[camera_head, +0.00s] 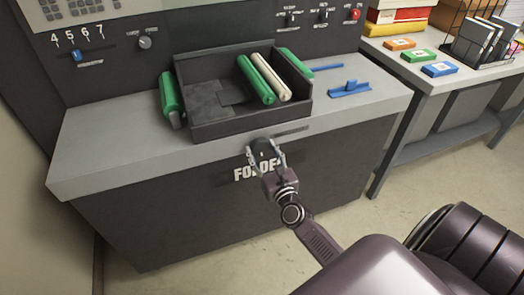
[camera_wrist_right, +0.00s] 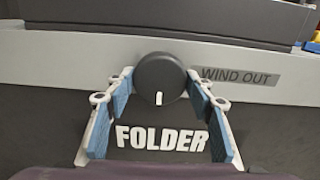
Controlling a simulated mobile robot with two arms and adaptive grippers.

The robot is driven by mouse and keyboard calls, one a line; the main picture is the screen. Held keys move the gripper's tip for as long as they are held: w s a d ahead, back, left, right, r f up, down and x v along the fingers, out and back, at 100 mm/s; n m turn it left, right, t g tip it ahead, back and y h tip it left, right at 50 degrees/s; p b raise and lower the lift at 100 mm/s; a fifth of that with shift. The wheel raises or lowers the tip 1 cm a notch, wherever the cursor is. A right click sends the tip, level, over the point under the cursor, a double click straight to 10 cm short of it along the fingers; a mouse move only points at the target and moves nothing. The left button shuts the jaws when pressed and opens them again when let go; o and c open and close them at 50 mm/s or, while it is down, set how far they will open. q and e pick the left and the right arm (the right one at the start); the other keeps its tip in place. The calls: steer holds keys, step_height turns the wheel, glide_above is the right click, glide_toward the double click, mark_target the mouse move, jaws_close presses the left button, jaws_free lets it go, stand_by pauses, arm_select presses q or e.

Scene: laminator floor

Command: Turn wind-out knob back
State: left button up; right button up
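The wind-out knob (camera_wrist_right: 160,74) is a round black dial on the front edge of the folder, left of the "WIND OUT" label (camera_wrist_right: 240,76). Its white mark points almost straight down in the right wrist view. In the head view the knob (camera_head: 264,148) is small and dark. My right gripper (camera_wrist_right: 161,82) is open, with one blue-padded finger on each side of the knob. A small gap seems to show at each side; contact is hard to tell. In the head view the right gripper (camera_head: 265,154) reaches the knob from below. My left gripper is out of view.
A dark tray (camera_head: 205,130) with green and cream rolls stands on the grey ledge (camera_head: 110,150) above the knob. A blue tool (camera_head: 349,89) lies right of it. A side table (camera_head: 410,72) at the right holds small boxes and a wire rack.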

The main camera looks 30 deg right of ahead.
steer(key=c, duration=0.4)
